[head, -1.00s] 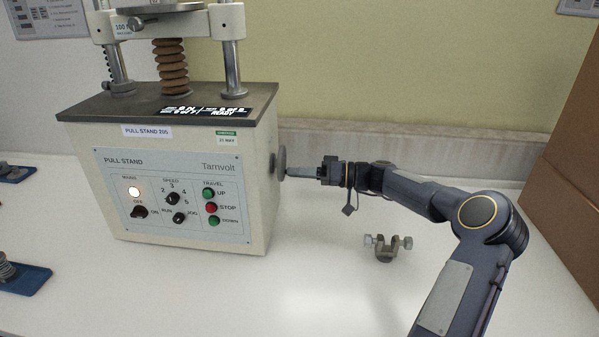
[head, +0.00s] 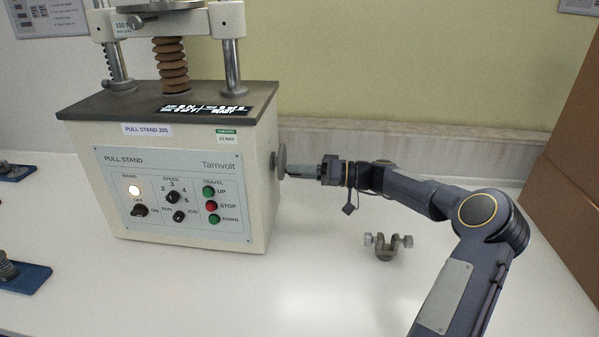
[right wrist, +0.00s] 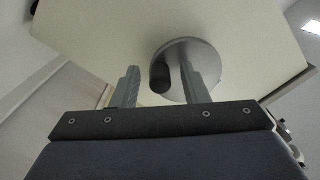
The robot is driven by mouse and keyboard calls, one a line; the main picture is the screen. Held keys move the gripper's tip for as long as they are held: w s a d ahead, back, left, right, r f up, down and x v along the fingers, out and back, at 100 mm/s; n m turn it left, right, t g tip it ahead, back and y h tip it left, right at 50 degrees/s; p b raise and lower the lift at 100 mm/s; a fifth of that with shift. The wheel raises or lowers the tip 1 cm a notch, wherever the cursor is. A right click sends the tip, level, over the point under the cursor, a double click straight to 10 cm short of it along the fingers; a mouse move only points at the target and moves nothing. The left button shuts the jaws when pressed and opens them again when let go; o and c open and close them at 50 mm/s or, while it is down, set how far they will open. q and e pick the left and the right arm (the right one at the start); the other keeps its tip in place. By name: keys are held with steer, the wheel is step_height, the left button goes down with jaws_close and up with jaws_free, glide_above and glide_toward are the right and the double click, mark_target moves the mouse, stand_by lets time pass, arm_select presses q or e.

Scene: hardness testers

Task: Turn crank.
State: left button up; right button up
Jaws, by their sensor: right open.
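The crank on the right side of the pull stand (head: 185,190) shows edge-on in the head view as a grey disc (head: 282,161). In the right wrist view the crank disc (right wrist: 205,62) is round and silvery, with a dark handle knob (right wrist: 159,77) at its left. My right gripper (head: 293,171) points left at the disc. In the right wrist view its two fingers (right wrist: 160,84) are apart, and the knob shows between them, nearer the right finger. I cannot tell whether a finger touches the knob. My left gripper is not in view.
A small metal clamp with two thumbscrews (head: 387,246) stands on the white table below my right forearm. A brown box (head: 570,165) stands at the right. Blue-based fixtures (head: 22,277) lie at the left edge. The table front centre is clear.

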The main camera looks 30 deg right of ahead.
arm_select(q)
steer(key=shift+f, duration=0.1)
arm_select(e)
steer(key=v, duration=0.7)
steer(key=shift+s+d, duration=0.25)
steer(key=shift+d, duration=0.05)
